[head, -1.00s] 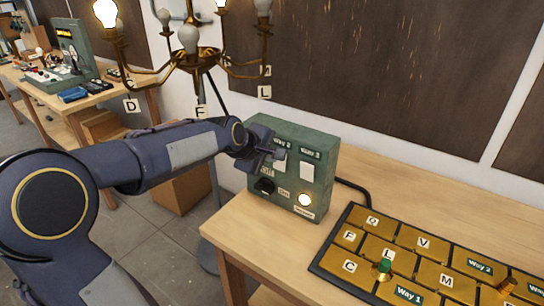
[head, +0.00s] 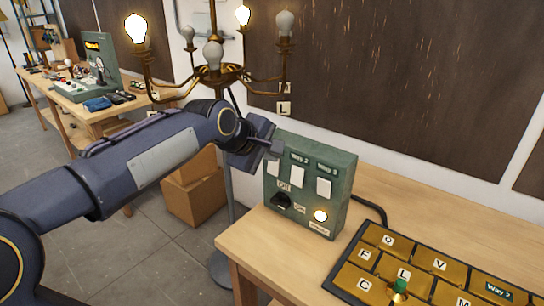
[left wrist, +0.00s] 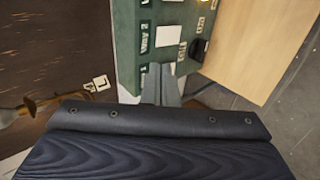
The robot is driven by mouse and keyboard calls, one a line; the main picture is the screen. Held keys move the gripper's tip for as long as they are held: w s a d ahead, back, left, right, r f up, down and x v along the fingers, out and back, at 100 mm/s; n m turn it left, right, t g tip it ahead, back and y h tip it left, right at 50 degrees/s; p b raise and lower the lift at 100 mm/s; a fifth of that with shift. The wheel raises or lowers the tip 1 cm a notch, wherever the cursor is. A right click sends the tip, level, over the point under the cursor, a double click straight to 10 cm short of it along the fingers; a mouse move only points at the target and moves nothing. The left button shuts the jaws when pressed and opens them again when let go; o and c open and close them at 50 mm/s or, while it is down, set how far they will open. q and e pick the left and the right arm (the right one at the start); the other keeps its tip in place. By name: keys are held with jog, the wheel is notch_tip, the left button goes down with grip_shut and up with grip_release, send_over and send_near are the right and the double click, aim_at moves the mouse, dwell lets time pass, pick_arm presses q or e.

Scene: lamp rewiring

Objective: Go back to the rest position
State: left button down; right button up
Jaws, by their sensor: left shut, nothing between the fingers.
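My left gripper (head: 274,148) is shut and empty, just left of the upper left part of the green switch box (head: 338,190) in the head view. In the left wrist view its closed fingers (left wrist: 161,84) point at the box (left wrist: 126,40), overlapping its edge; I cannot tell if they touch. The box has white switch plates labelled Way, a black knob (head: 281,201) and a lit round lamp (head: 321,216). My right gripper is not in view.
The wooden table (head: 260,235) carries the box and a black tray of brass plates (head: 388,239) with letter tags. Cardboard boxes (head: 193,197) stand on the floor. Another bench (head: 60,107) is further back.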

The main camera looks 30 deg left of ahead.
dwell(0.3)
pick_arm(q)
jog(key=s+d+f+m+g+h, duration=0.1)
jog(key=s+d+f+m, duration=0.3)
jog(key=s, duration=0.3)
jog(key=s+d+f+m+g+h, duration=0.1)
jog(key=s+d+f+m, duration=0.3)
jog(key=s+f+m, duration=0.2)
jog(key=s+d+f+m+g+h, duration=0.1)
jog(key=s+d+f+m, duration=0.3)
jog(key=s, duration=0.6)
notch_tip(320, 180, down, 3)
jog(key=shift+s+d+r+m+g, duration=0.15)
jog(key=shift+d+m+g, duration=0.2)
jog(key=shift+m+g, duration=0.3)
